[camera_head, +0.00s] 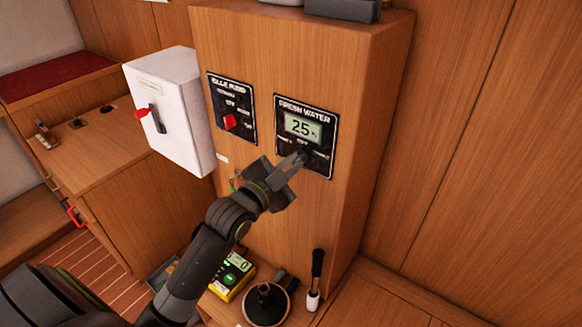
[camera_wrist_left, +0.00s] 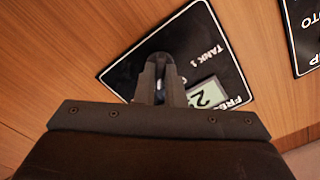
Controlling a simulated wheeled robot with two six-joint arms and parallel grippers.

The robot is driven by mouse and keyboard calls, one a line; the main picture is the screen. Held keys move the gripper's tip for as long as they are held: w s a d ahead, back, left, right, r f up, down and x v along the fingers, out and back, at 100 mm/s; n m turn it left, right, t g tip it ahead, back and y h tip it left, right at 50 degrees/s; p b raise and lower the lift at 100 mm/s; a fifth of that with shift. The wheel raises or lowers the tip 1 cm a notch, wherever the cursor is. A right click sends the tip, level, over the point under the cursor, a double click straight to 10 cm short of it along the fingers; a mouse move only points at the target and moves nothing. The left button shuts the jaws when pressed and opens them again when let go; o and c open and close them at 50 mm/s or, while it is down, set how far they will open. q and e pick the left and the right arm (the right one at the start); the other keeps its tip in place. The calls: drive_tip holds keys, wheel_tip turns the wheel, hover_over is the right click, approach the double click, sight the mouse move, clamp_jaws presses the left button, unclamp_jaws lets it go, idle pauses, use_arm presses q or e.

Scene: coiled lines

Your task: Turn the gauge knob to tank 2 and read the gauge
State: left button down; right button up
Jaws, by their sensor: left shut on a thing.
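The black FRESH WATER gauge panel (camera_head: 322,165) is on the wooden cabinet front in the head view. Its lit display (camera_head: 303,127) reads 25 with a percent sign. My left gripper (camera_head: 301,158) is at the panel's lower part, shut on the gauge knob, which its fingers mostly hide. In the left wrist view the fingers (camera_wrist_left: 160,82) close around the knob, with the TANK 1 label (camera_wrist_left: 207,54) beside them and part of the display (camera_wrist_left: 207,96) visible. The knob's pointing direction and the TANK 2 label cannot be made out clearly. My right gripper is out of view.
Left of the gauge is a BILGE PUMP panel (camera_head: 241,98) with a red switch (camera_head: 231,121). A white box (camera_head: 186,118) with a red-tipped lever sticks out further left. A yellow meter (camera_head: 233,278), a black round-based object (camera_head: 267,304) and a brush-like tool (camera_head: 315,282) stand below.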

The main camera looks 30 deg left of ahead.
use_arm(q)
drive_tip(key=shift+m, duration=0.4)
drive_tip(key=c, duration=1.5)
unclamp_jaws()
drive_tip(key=shift+s+a+p, duration=0.15)
drive_tip(key=shift+s+a, duration=0.25)
drive_tip(key=shift+s, duration=2.5)
drive_tip(key=shift+s+a+p, duration=0.15)
drive_tip(key=shift+s+a, duration=0.25)
drive_tip(key=shift+s, duration=2.45)
drive_tip(key=shift+s+a+p, duration=0.15)
drive_tip(key=shift+s+a, duration=0.25)
drive_tip(key=shift+s, duration=2.5)
drive_tip(key=shift+f, duration=0.1)
